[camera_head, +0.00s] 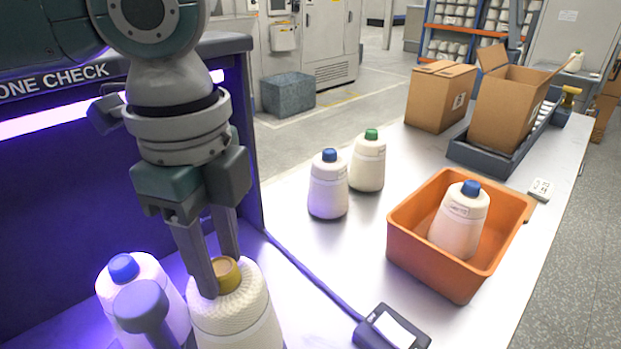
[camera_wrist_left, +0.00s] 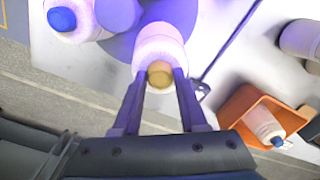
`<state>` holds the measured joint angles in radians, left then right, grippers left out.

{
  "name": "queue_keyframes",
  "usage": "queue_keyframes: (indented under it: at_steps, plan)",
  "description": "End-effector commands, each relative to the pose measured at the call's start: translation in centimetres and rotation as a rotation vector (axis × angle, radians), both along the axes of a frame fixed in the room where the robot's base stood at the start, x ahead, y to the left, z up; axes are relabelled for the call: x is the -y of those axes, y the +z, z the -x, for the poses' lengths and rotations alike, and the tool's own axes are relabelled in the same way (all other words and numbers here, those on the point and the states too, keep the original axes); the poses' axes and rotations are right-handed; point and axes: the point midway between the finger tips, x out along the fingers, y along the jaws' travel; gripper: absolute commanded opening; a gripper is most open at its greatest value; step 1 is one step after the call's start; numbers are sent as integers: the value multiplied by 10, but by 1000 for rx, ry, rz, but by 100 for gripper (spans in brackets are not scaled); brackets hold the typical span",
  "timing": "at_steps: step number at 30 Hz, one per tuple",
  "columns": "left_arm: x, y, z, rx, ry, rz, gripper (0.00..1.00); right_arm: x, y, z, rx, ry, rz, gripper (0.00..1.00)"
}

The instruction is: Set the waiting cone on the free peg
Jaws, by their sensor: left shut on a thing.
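My left gripper (camera_head: 215,278) is shut on the tan top of a white yarn cone (camera_head: 240,312), which stands upright below the fingers. The wrist view also shows the left gripper (camera_wrist_left: 160,82) with its fingers on either side of this tan top, and the cone's white body (camera_wrist_left: 160,42). A post with a rounded purple-grey head (camera_head: 140,302) stands just left of the cone in the head view; I cannot tell if it is the free peg. Whatever lies under the held cone is hidden. My right gripper is not in view.
A blue-capped cone (camera_head: 145,278) stands close on the left, under purple light. Blue-capped (camera_head: 328,190) and green-capped (camera_head: 368,165) cones stand mid-table. An orange bin (camera_head: 420,258) holds another cone (camera_head: 460,225). A cabled device (camera_head: 392,328) lies at the front. Cardboard boxes (camera_head: 438,98) stand behind.

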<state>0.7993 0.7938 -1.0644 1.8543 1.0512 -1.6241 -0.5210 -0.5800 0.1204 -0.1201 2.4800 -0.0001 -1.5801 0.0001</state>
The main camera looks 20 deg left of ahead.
Motion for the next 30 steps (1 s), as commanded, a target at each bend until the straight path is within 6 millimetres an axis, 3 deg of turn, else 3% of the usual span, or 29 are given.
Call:
queue_keyframes:
  at_steps: [16, 30]
  plan:
    - [0, -1, 0, 1, -1, 0, 0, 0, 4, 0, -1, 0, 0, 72]
    - [0, -16, 0, 1, -2, 0, 0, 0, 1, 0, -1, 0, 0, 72]
